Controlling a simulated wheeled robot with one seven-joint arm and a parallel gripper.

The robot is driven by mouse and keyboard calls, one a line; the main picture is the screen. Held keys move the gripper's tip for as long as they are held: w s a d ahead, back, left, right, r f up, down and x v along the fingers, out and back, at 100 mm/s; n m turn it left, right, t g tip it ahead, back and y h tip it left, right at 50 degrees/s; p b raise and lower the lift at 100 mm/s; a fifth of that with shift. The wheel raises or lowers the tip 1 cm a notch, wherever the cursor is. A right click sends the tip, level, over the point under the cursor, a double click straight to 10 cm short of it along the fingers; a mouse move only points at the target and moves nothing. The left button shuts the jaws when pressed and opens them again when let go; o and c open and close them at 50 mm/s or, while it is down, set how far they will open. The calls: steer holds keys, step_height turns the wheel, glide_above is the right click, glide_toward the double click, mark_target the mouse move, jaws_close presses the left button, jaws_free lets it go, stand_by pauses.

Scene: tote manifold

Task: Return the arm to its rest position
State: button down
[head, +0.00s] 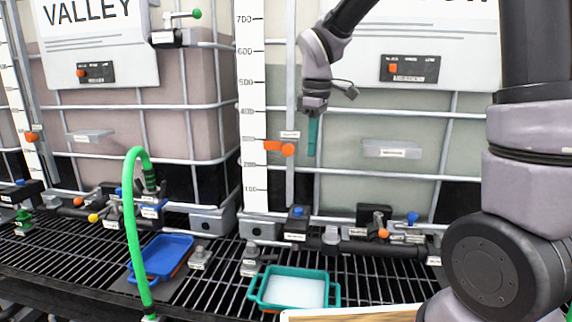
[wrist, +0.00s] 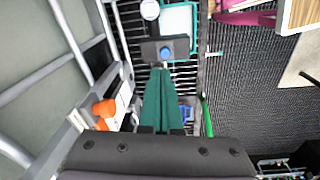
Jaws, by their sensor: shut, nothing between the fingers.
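My gripper (head: 312,138) hangs pointing down in front of the right tote's caged wall, to the right of the white level scale (head: 252,130). Its long teal fingers are shut together with nothing between them. In the wrist view my gripper (wrist: 163,75) also shows shut and empty, with the grating far below. My arm bends from the upper middle to the large joints at the right. The teal tray (head: 335,292) with white contents stands on the grating below my gripper, well apart from it.
A green hose (head: 132,225) arches up at the left beside a blue tray (head: 140,272). Valves and a dark pipe (head: 355,245) run along the tote bases. An orange marker (head: 280,147) sits on the scale near my fingers. A wooden-edged surface (head: 350,314) is at the front.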

steer(key=s+d+r+m+t, duration=0.3)
steer(key=s+d+r+m, duration=0.2)
steer(key=s+d+m, duration=0.2)
steer(key=s+d+r+m+t+y, duration=0.1)
steer(key=s+d+r+m+t, duration=0.2)
steer(key=s+d+r+m, duration=0.2)
steer(key=s+d+m, duration=0.2)
steer(key=d+m, duration=0.2)
steer(key=m, duration=0.1)
steer(key=shift+s+d+r+y, duration=0.2)
steer(key=shift+s+r+y, duration=0.1)
steer(key=shift+s+r, duration=0.1)
